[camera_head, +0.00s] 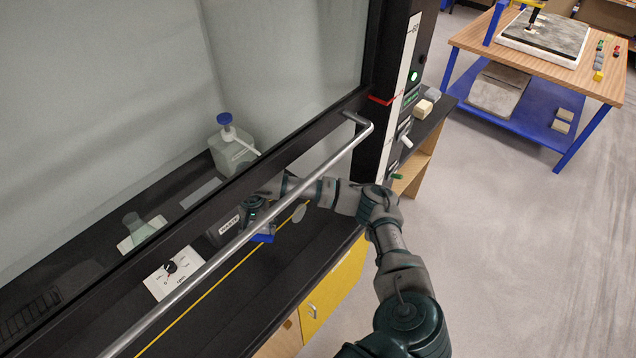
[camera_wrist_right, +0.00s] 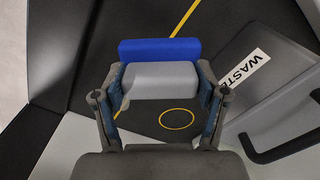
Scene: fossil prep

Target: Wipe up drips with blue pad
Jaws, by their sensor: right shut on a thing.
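My right arm reaches under the raised glass sash into the fume hood. My right gripper (camera_head: 256,212) is shut on the blue pad (camera_head: 264,238), low over the black worktop (camera_head: 205,325). In the right wrist view the fingers of my right gripper (camera_wrist_right: 157,80) clasp the pad's light grey body, with its blue strip (camera_wrist_right: 160,50) on the far side. I cannot tell if the pad touches the worktop. A yellow circle (camera_wrist_right: 177,119) is marked on the worktop just nearer than the pad. My left gripper is out of view.
A grey bin labelled WASTE (camera_wrist_right: 255,80) stands close beside my right gripper. The sash's metal handle bar (camera_head: 240,238) crosses in front of my forearm. A white dial plate (camera_head: 173,273), a flask (camera_head: 138,228) and a blue-capped bottle (camera_head: 232,150) stand in the hood.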

